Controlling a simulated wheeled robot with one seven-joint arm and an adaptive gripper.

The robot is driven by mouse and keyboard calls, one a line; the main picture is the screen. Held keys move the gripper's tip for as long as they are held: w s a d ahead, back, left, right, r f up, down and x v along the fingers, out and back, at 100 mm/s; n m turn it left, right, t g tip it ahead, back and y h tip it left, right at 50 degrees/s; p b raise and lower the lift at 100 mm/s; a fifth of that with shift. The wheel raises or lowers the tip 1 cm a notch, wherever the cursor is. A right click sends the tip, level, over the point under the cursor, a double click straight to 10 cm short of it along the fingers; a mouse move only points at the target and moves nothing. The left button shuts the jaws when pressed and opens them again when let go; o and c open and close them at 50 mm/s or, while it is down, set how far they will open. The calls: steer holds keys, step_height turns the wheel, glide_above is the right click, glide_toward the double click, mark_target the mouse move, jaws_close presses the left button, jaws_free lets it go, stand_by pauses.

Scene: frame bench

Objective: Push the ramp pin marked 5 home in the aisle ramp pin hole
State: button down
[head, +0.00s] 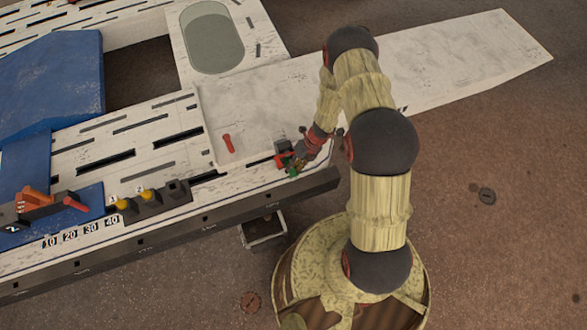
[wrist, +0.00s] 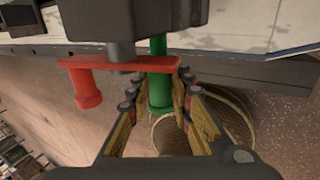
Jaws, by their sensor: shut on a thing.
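My gripper (head: 299,162) is at the front edge of the white bench. In the wrist view its fingers (wrist: 158,92) are shut on a green pin (wrist: 159,98), which stands between them. The green pin shows small in the head view (head: 293,171). A flat red bar (wrist: 120,64) with a red knob (wrist: 88,90) lies across the green pin, under a grey block (wrist: 135,15). I cannot tell whether bar and pin touch. No mark 5 is readable, and the pin hole is hidden. A separate red peg (head: 228,143) is on the white surface to the left.
Yellow knobs (head: 147,194) marked 1 and 2 stand left of my gripper, near a red-handled lever (head: 75,203) on a blue base. The flat white panel (head: 460,52) at the right is clear.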

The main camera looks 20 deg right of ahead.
steer(key=shift+w, duration=1)
steer(key=s, duration=0.6)
steer(key=shift+s, duration=0.2)
stand_by(0.9)
stand_by(0.6)
steer(key=shift+w+p, duration=1.1)
steer(key=shift+w, duration=2.05)
stand_by(1.2)
steer(key=c, duration=1.5)
jaws_free()
steer(key=shift+w, duration=0.1)
steer(key=shift+c, duration=0.2)
